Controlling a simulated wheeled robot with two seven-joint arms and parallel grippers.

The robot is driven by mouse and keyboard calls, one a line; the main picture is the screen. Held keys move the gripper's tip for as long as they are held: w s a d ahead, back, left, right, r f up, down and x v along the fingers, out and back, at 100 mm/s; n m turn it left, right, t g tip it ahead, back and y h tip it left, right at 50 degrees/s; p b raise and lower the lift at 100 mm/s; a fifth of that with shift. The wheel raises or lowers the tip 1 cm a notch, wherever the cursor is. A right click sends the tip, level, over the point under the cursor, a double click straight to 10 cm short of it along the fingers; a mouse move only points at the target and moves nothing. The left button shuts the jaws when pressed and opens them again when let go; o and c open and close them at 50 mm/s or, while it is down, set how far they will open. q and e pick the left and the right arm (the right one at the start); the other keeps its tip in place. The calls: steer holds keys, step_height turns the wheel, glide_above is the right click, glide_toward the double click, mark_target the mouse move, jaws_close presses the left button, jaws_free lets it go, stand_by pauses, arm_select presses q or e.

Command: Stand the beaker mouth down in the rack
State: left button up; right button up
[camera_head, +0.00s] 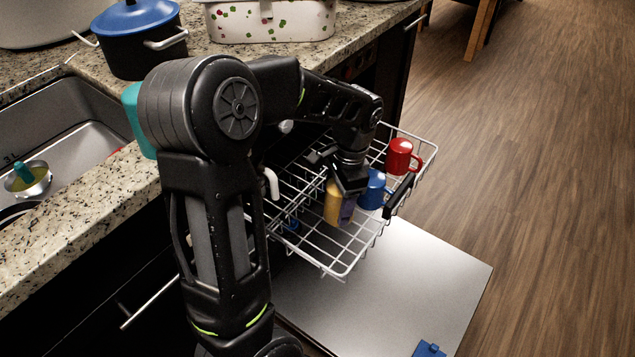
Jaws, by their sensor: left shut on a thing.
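The white wire dish rack (345,268) is pulled out over the open dishwasher door. My left gripper (347,190) reaches down into the rack from above. It is shut on a yellow and purple beaker (333,205), whose upper part is partly hidden by the gripper. The beaker looks roughly upright, low among the rack's wires. I cannot tell whether it touches the rack floor, or which way its mouth faces. My right gripper is not in view.
A blue mug (374,190) stands close right of the beaker, and a red mug (402,158) farther back. The rack's near end looks bare. The open door (400,290) lies below. A blue pot (136,40) and a teal item (134,118) are on the counter side.

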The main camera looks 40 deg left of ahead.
arm_select(q)
steer(key=shift+r, duration=0.1)
steer(key=shift+f+b, duration=0.75)
steer(key=shift+f, duration=2.4)
steer(key=shift+f, duration=0.1)
steer(key=shift+f+b, duration=0.45)
steer(key=shift+f, duration=1.35)
steer(key=shift+f, duration=0.1)
steer(key=o, duration=1.4)
